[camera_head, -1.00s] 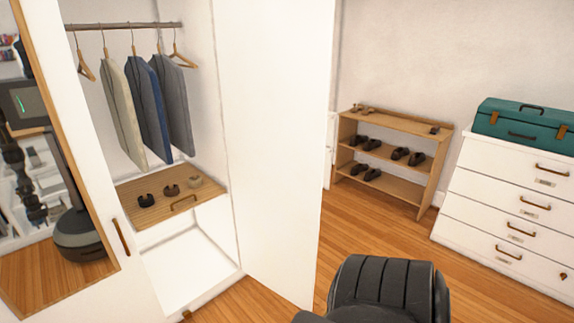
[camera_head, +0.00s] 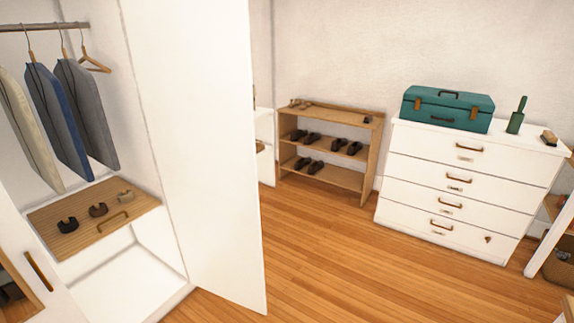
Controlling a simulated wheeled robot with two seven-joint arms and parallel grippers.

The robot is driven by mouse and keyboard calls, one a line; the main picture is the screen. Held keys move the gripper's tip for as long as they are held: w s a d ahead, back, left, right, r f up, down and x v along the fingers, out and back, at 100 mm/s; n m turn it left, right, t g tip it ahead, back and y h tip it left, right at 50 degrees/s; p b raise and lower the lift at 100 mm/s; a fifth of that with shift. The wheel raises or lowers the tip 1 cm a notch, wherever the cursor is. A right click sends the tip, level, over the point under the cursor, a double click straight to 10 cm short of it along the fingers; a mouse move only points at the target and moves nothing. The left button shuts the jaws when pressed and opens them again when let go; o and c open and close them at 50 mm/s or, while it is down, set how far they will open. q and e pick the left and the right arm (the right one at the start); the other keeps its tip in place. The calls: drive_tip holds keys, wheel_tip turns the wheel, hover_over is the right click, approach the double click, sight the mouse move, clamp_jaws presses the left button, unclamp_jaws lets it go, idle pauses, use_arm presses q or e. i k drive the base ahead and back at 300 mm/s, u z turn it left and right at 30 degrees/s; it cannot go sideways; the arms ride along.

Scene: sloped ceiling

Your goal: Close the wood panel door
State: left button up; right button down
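A tall white door panel (camera_head: 205,150) stands open at the right side of a white wardrobe, swung out into the room. I see its plain white face, and no handle shows on it. At the lower left, part of a second white door shows, with a brown bar handle (camera_head: 39,271) and a wood-edged mirror. I cannot tell from this view which of them is the wood panel door. Neither of my grippers is in view.
Jackets hang in the wardrobe above a wooden drawer tray (camera_head: 140,208). A wooden shoe rack (camera_head: 330,178) and a white dresser (camera_head: 400,190) with a teal case (camera_head: 447,108) stand along the back wall. The wood floor (camera_head: 330,260) right of the open door is clear.

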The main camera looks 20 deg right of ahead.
sight(191, 59)
drive_tip(key=z, duration=0.15)
drive_tip(key=i, duration=0.9)
drive_tip(key=z, duration=1.4)
drive_tip(key=i, duration=2.65)
drive_tip(key=u, duration=2.85)
drive_tip(key=i, duration=0.2)
drive_tip(key=u, duration=1.05)
